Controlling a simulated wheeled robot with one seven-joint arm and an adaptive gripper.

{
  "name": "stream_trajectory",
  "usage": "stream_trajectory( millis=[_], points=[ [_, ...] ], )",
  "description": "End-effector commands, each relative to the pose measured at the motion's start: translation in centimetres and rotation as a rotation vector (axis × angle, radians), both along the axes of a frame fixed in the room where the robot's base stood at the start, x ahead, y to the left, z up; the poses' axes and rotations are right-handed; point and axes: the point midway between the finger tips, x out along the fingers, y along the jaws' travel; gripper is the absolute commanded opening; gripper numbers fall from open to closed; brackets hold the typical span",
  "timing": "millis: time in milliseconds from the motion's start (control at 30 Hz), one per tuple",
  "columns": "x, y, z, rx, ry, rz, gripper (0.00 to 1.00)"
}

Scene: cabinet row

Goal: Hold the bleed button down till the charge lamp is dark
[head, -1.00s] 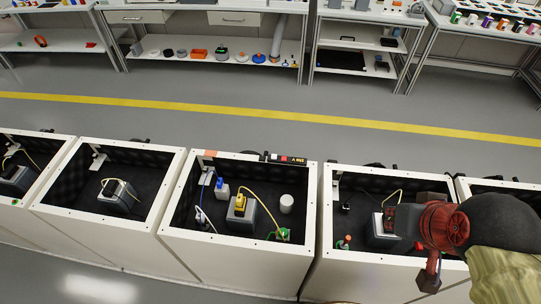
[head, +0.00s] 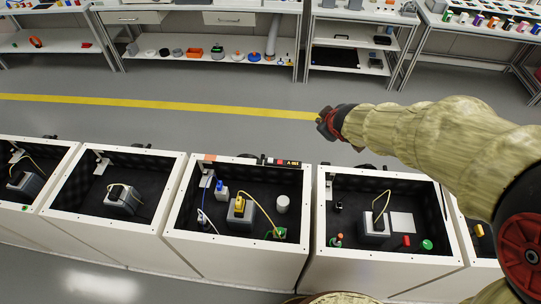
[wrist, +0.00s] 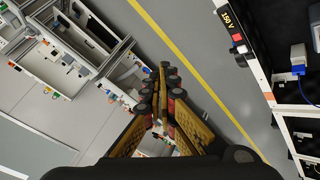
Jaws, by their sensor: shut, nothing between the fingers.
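My gripper (head: 325,122) is shut and empty, raised over the floor behind the cabinet row in the head view. Its closed fingers (wrist: 162,105) show in the wrist view. The middle open-topped cabinet (head: 235,249) has a dark strip with a display (head: 281,162) on its back rim. I cannot tell which part is the bleed button or the charge lamp, or whether a lamp is lit. My gripper touches none of these.
The right cabinet (head: 380,268) holds a grey box with a cable, a red block (head: 406,241) and a green knob (head: 427,244). The middle one holds a yellow plug (head: 239,207) and a white cylinder (head: 282,204). Clear floor lies behind, before the shelves.

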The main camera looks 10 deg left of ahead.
Motion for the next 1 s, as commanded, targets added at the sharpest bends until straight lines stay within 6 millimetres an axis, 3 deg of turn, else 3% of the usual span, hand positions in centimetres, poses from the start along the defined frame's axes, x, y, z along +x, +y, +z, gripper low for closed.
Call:
stream_trajectory(
  millis=[33, 200, 400, 600, 1000],
  points=[
    [0.9, 2.2, -1.4, -0.010, 0.001, 0.073, 0.00],
    [2.4, 9.3, -6.1, -0.021, -0.016, 0.309, 0.00],
    [1.7, 15.1, -10.4, -0.006, -0.021, 0.510, 0.00],
    [0.9, 17.4, -12.3, 0.007, -0.020, 0.592, 0.00],
    [0.8, 17.5, -12.5, 0.008, -0.021, 0.598, 0.00]
  ],
)
